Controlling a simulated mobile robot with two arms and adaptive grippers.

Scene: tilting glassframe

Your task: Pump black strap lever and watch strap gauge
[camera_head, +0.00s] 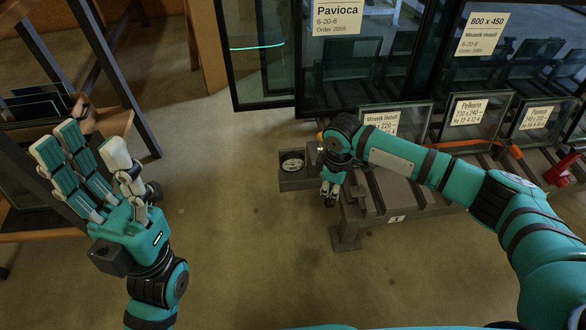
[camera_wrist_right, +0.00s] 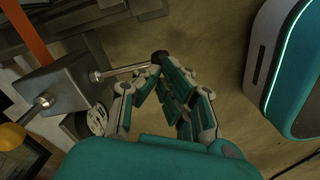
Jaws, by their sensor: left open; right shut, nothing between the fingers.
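The strap gauge (camera_head: 291,164) is a round white dial on a grey block left of the rack; in the right wrist view its dial (camera_wrist_right: 97,119) is partly hidden by my fingers. The black strap lever (camera_wrist_right: 122,70) is a thin metal rod with a black knob (camera_wrist_right: 160,57), sticking out of a grey housing. My right gripper (camera_head: 331,190) is shut beside the rack; in its wrist view the fingertips (camera_wrist_right: 166,74) are at the black knob, and I cannot tell whether they touch it. My left gripper (camera_head: 88,160) is open and empty, fingers raised, at the left.
Labelled glass frames (camera_head: 480,118) stand on the grey rack, with an orange strap (camera_head: 460,143) across it. A yellow knob (camera_wrist_right: 10,136) is near the housing. A red object (camera_head: 563,169) lies at right. A wooden shelf stands at left; the floor between is clear.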

